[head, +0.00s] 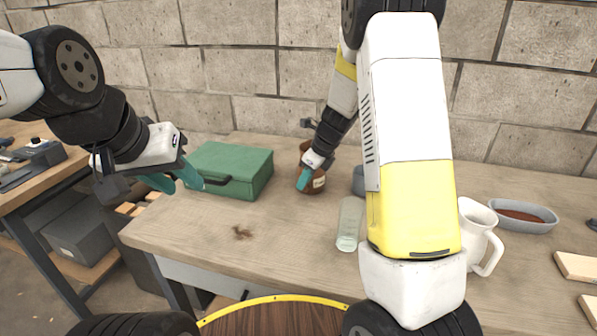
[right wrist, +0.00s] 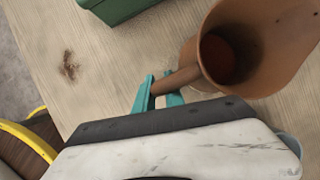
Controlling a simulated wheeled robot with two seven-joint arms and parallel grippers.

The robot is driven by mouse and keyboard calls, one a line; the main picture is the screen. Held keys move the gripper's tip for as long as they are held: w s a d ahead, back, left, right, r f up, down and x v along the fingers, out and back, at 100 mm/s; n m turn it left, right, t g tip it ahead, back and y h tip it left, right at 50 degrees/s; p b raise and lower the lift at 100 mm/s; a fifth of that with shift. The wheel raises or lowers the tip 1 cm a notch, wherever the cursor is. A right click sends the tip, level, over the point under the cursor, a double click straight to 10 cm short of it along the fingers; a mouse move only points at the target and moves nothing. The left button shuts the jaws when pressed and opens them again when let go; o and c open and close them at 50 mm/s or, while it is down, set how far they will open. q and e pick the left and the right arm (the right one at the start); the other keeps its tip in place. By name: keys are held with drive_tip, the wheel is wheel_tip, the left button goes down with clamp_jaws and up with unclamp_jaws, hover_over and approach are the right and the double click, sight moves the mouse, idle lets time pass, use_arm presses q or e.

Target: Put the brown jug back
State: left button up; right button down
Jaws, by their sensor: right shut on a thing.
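The brown jug (head: 318,184) is near the back middle of the table, right of the green case, partly hidden by my right arm. A pale label shows on its side. In the right wrist view I look into the open mouth of the jug (right wrist: 262,45). My right gripper (head: 304,178) is shut on its handle; the teal fingers (right wrist: 162,93) sit either side of the handle. I cannot tell whether the jug's base touches the table. My left gripper (head: 173,181) is open and empty, in front of the green case's left side.
The green case (head: 232,165) stands left of the jug. A grey dish (head: 523,216) is at the right. Bare table (head: 270,235) lies front left, with a dark stain.

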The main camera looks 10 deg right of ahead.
drive_tip(key=c, duration=1.4)
unclamp_jaws()
drive_tip(key=v, duration=1.1)
drive_tip(key=s+r+n+t, duration=0.1)
drive_tip(key=s+r+n, duration=0.2)
drive_tip(key=s+n, duration=0.5)
drive_tip(key=s+r+n+t+h, duration=0.1)
drive_tip(key=s+r+n, duration=0.3)
drive_tip(key=s+n, duration=0.5)
drive_tip(key=s+r+n+t, duration=0.1)
drive_tip(key=s+r+n, duration=0.2)
drive_tip(key=s+n, duration=0.5)
drive_tip(key=shift+s+d+r+n, duration=0.15)
drive_tip(key=shift+s+r+n, duration=0.15)
drive_tip(key=shift+s+n, duration=0.1)
